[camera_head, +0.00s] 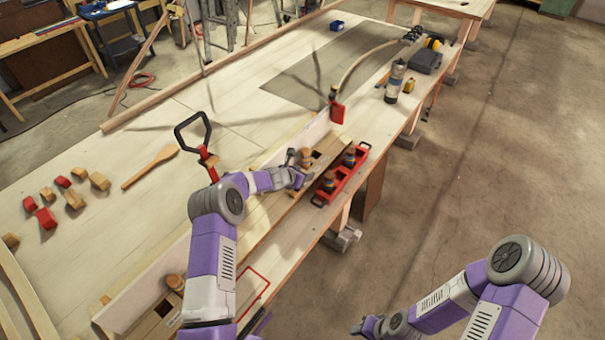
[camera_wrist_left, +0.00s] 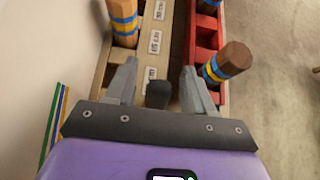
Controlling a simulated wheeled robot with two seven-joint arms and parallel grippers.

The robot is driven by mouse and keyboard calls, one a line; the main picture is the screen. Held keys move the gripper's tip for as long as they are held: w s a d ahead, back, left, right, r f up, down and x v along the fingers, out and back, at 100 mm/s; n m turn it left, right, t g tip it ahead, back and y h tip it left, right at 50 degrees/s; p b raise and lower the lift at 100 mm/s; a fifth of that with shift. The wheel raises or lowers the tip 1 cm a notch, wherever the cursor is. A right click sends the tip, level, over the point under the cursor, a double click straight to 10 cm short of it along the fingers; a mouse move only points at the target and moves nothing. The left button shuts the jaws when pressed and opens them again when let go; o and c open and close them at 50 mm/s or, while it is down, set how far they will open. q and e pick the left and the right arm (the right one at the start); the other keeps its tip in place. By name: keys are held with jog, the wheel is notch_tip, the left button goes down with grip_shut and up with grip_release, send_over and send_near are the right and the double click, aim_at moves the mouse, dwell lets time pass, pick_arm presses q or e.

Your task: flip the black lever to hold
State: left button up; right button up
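In the left wrist view a black lever (camera_wrist_left: 158,95) with a rounded end stands between the fingers of my left gripper (camera_wrist_left: 160,85). The fingers are apart, with gaps to the lever on both sides. The lever is on a wooden strip (camera_wrist_left: 147,60) with several small white labels (camera_wrist_left: 154,42), whose print is too small to read. In the head view my left gripper (camera_head: 300,180) is low over this strip, and the lever cannot be made out there. My right gripper (camera_head: 370,326) hangs off the bench at the bottom, and its fingers are too small to judge.
A banded wooden peg (camera_wrist_left: 122,22) stands left of the labels. A red tray (camera_head: 345,178) with banded pegs (camera_wrist_left: 232,60) is close on the right. A pale upright board (camera_wrist_left: 55,50) runs along the left. A black-handled tool (camera_head: 192,130) and red blocks (camera_head: 46,217) lie farther left.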

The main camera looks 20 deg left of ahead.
pick_arm(q)
jog(key=shift+s+a+r+b, duration=0.25)
jog(key=shift+s+b, duration=0.1)
jog(key=shift+b, duration=0.1)
jog(key=b+v, duration=0.2)
jog(key=v, duration=0.3)
jog(key=shift+b, duration=0.4)
jog(key=shift+v, duration=0.8)
jog(key=shift+d, duration=0.1)
